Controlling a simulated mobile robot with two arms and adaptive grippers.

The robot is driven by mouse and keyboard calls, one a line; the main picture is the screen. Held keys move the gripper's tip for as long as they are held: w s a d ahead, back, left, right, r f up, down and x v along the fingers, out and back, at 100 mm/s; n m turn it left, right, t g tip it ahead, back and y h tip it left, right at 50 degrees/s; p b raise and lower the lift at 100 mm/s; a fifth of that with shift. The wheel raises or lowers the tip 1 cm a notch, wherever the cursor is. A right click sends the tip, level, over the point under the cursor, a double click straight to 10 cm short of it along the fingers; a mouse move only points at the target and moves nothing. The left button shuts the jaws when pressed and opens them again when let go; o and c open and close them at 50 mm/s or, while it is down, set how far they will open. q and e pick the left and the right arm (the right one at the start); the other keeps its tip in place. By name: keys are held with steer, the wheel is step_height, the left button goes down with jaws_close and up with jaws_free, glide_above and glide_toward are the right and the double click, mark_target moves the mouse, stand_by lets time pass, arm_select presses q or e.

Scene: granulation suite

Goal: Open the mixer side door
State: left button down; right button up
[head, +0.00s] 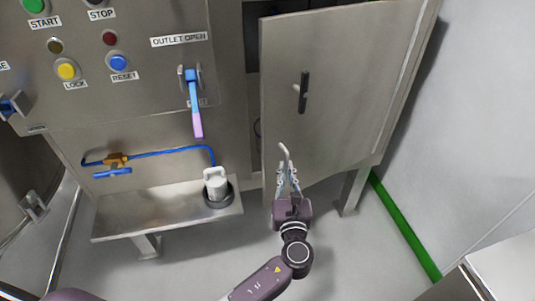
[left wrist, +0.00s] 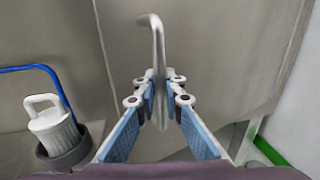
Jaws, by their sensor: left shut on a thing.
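The mixer side door (head: 335,110) is a large grey metal panel with a black vertical handle (head: 303,92). It stands ajar, with a dark gap along its left edge. My left gripper (head: 288,178) is low in front of the door, below and left of the black handle and apart from it. It is shut on a bent grey bar (head: 285,152), which rises from between the fingers and curves left at its top. The left wrist view shows the bar (left wrist: 158,45) between the blue-padded fingers (left wrist: 160,88). I cannot tell whether the bar touches the door. My right gripper is not in view.
Left of the door is a control panel (head: 120,95) with buttons and a blue-and-pink lever (head: 195,105). A grey surface (head: 480,270) is at lower right. Floor between is clear.

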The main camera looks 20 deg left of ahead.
arm_select(q)
steer(key=s+d, duration=0.2)
steer(key=d, duration=0.1)
steer(key=s+d, duration=0.1)
steer(key=d, duration=0.1)
steer(key=shift+s, duration=0.15)
steer(key=shift+a, duration=0.1)
steer(key=c, duration=2.1)
jaws_free()
steer(key=v, duration=1.2)
